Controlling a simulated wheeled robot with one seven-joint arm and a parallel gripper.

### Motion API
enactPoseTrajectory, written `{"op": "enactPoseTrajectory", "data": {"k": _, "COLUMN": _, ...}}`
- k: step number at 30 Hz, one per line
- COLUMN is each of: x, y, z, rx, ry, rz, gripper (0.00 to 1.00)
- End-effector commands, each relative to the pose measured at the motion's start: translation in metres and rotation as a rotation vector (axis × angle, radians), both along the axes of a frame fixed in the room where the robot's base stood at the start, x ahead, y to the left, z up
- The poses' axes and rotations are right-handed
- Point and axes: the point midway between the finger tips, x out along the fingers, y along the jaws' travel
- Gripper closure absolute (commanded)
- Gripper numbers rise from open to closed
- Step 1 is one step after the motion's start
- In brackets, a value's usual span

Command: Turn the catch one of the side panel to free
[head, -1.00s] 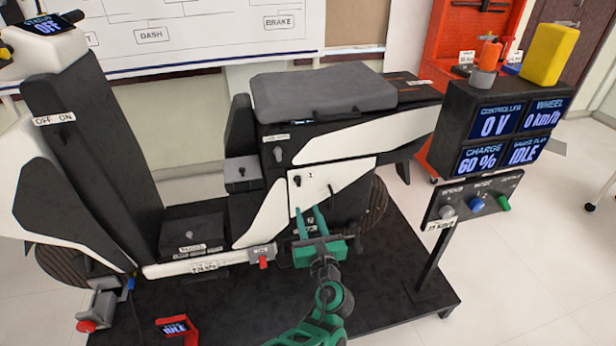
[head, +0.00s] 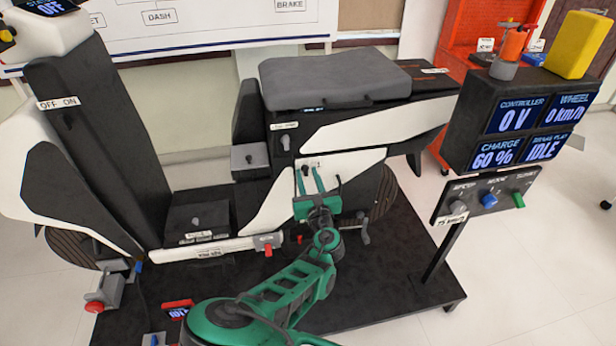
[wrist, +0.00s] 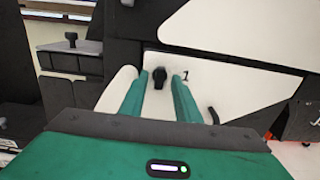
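The white side panel (head: 362,163) is on the flank of the black scooter-like rig, below the grey seat. Catch one is a small black knob (wrist: 159,77) beside a "1" mark in the wrist view. My gripper (head: 309,174) is in front of the panel's upper left part. In the wrist view my gripper (wrist: 160,86) has its two green fingers apart, with the catch appearing between their tips. I cannot tell whether the tips touch the panel or the knob. In the head view the catch is mostly hidden by the fingers.
A black handle (wrist: 212,115) juts from the panel right of the fingers. A grey knob (head: 285,142) is above the panel. A red-ended lever (head: 267,245) is lower left. The display post (head: 510,120) stands to the right.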

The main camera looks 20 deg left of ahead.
Motion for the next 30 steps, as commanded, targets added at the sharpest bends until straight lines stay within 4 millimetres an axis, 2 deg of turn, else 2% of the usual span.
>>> {"op": "enactPoseTrajectory", "data": {"k": 11, "x": 0.0043, "y": 0.0029, "z": 0.0000, "rx": -0.001, "ry": -0.001, "rz": 0.000, "gripper": 0.70}}
{"op": "enactPoseTrajectory", "data": {"k": 12, "x": 0.0043, "y": 0.0030, "z": 0.0000, "rx": -0.001, "ry": -0.001, "rz": 0.000, "gripper": 0.80}}
{"op": "enactPoseTrajectory", "data": {"k": 15, "x": 0.0042, "y": 0.0028, "z": -0.0001, "rx": -0.001, "ry": -0.001, "rz": 0.000, "gripper": 1.00}}
{"op": "enactPoseTrajectory", "data": {"k": 23, "x": 0.0044, "y": 0.0024, "z": -0.0001, "rx": 0.011, "ry": 0.008, "rz": -0.001, "gripper": 1.00}}
{"op": "enactPoseTrajectory", "data": {"k": 30, "x": 0.0043, "y": 0.0028, "z": 0.0001, "rx": 0.092, "ry": 0.057, "rz": 0.000, "gripper": 1.00}}
